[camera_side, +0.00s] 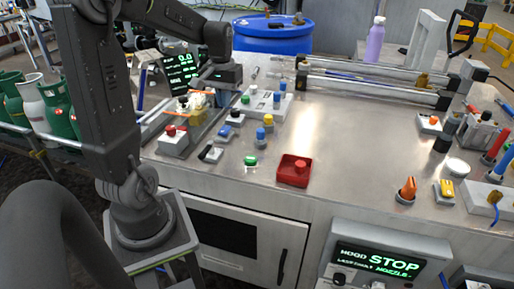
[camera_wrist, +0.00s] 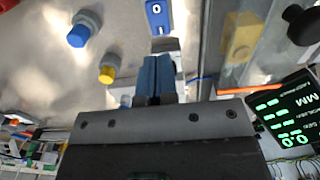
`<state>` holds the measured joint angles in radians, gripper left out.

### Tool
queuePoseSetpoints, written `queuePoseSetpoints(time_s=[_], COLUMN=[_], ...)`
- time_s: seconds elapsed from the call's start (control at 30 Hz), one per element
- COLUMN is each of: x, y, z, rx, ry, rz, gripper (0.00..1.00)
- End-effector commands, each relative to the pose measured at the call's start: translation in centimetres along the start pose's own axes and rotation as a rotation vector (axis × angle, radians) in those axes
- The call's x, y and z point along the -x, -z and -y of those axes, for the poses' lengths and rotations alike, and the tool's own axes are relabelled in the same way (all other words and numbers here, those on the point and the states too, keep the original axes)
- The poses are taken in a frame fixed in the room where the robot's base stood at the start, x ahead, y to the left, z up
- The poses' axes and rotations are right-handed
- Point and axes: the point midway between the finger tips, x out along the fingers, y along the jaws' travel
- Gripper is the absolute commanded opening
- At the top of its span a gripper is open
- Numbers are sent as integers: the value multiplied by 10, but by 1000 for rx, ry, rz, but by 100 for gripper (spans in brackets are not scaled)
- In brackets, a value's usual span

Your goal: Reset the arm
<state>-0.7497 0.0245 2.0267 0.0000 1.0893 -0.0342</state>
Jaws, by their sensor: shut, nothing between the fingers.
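My arm reaches over the left part of the metal bench (camera_side: 330,130). My gripper shows in the wrist view (camera_wrist: 155,75), with its two blue fingers shut together and nothing visible between them. In the side view my gripper (camera_side: 222,96) is small and partly hidden, above the panel of buttons and switches left of the bench's middle. A red tray (camera_side: 284,178) stands near the bench's front edge with a red cylinder (camera_side: 299,167) in it. The tray is apart from my gripper, to its right and nearer the camera.
A display (camera_side: 182,72) reading 0.0 stands close to my wrist and also shows in the wrist view (camera_wrist: 290,117). Several coloured buttons surround the gripper, including a yellow one (camera_side: 268,120). Conveyor rails (camera_side: 375,80) run along the back right. The bench's middle is clear.

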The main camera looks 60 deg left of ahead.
Motion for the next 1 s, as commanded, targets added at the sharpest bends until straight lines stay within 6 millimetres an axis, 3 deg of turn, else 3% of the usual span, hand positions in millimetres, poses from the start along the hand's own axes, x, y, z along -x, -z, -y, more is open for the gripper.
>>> queuePoseSetpoints(time_s=[0.17, 0.27, 0.4, 0.6, 0.8, 1.0], x=[15, 30, 45, 50, 49, 48], y=[-24, -58, -120, -190, -220, -222], z=[-30, -61, -97, -116, -118, -118], rx=[-101, -228, -434, -663, -762, -770], ry=[-5, -20, -64, -145, -190, -194], rz=[-63, -142, -268, -405, -462, -465], gripper=[0, 0, 0, 0, 0, 0])
